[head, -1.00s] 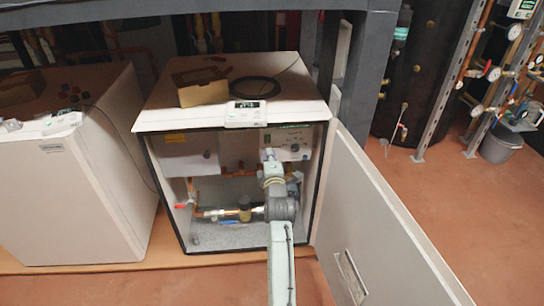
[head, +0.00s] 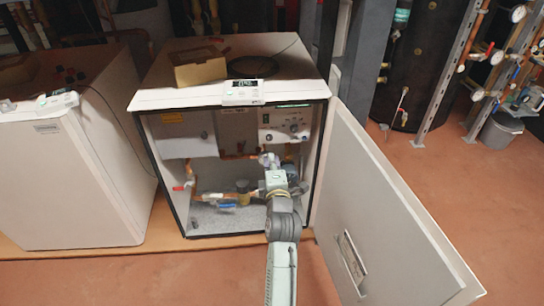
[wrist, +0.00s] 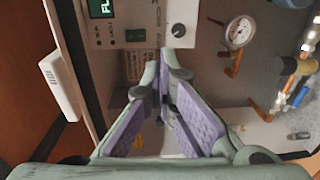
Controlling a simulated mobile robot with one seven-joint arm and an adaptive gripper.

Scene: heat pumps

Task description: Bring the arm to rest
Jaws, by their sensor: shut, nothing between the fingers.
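My arm reaches from the bottom of the head view to the open front of the heat pump cabinet (head: 232,97). My gripper (head: 266,160) is at the opening, below the control panel (head: 285,122) with its knobs. In the wrist view, my gripper (wrist: 163,75) shows its purple finger pads close together, shut and empty. The control panel (wrist: 135,22), with a dark knob and small display, lies beyond the fingertips there. My arm hides part of the pipes and the cabinet floor.
The cabinet door (head: 395,205) stands wide open to the right of my arm. Inside are copper pipes and a round gauge (wrist: 239,31). A cardboard box (head: 199,68) lies on top. A second white unit (head: 80,165) stands left. Red floor is free in front.

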